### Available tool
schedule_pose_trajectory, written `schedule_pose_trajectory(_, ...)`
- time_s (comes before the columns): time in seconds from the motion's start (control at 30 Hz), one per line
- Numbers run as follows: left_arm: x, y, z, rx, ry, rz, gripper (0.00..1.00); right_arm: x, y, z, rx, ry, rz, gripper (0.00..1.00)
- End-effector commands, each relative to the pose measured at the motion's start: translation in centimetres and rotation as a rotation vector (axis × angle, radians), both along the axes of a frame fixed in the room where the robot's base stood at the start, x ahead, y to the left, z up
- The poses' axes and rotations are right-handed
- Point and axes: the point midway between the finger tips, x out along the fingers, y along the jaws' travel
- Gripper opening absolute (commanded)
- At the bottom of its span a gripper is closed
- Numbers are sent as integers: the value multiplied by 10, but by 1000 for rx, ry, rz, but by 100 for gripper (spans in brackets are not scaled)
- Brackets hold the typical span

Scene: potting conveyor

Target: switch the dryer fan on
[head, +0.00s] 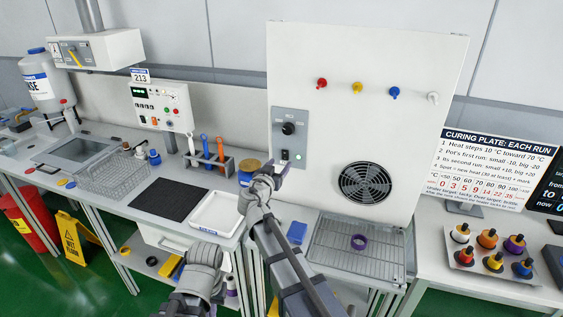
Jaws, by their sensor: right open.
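The dryer is a tall white panel (330,90) with a round black fan grille (365,183) low on its front.
A wire rack (335,258) with a purple ring (359,241) lies below the fan. Coloured pegs line the upper panel. A jar (249,170), a white tray (213,226) and a tube rack (222,166) stand left of my right gripper. Several coloured-top bottles stand at right.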

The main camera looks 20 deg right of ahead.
Motion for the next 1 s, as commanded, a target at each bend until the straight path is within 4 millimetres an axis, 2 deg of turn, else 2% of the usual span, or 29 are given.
schedule_pose_trajectory(0.1,0,0,4,0,0,0,0,-20,12,4,0,0,3,60)
schedule_pose_trajectory(0.27,0,0,6,0,0,0,0,-33,22,6,1,-1,2,60)
schedule_pose_trajectory(1.0,0,0,5,0,0,0,0,-33,22,5,1,-1,0,60)
